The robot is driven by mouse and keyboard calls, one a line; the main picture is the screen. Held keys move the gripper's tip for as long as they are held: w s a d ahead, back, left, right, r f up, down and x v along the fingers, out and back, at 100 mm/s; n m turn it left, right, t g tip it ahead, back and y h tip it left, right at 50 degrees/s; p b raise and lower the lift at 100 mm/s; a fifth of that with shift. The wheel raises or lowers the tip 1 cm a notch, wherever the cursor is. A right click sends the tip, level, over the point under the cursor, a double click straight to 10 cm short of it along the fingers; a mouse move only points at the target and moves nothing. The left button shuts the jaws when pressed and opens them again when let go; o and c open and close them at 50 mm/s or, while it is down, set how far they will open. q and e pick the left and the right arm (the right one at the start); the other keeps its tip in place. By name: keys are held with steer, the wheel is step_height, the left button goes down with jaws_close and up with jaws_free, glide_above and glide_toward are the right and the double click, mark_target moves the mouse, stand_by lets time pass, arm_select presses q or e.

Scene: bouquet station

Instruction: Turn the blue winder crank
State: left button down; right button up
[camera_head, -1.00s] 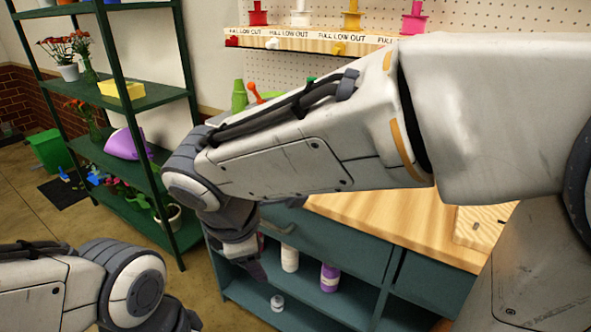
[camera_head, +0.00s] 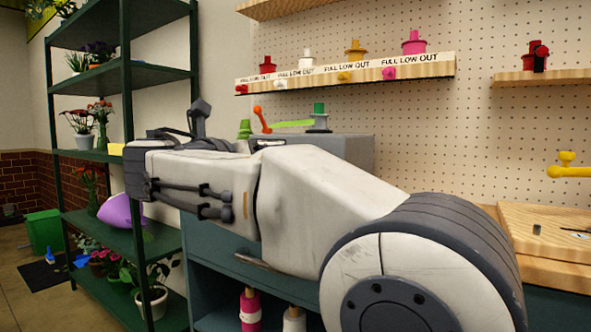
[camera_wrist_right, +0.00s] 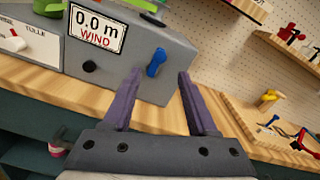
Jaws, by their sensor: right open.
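In the right wrist view the blue crank (camera_wrist_right: 156,62) sits on the front face of a grey winder box (camera_wrist_right: 125,78). It stands slightly tilted, beside a "0.0 m WIND" display (camera_wrist_right: 97,27). My right gripper (camera_wrist_right: 147,88) is open, its two purple fingers pointing at the box. My left gripper is out of view.
A black knob (camera_wrist_right: 89,66) is on the winder's front. A wooden worktop (camera_wrist_right: 165,115) runs below the box. A wooden board (camera_head: 550,228) lies on the right. A pegboard shelf (camera_head: 345,72) with spools hangs above. A green rack (camera_head: 128,170) with plants stands left.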

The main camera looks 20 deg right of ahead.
steer(key=shift+b+x, duration=1.15)
steer(key=shift+x, duration=3.85)
jaws_close()
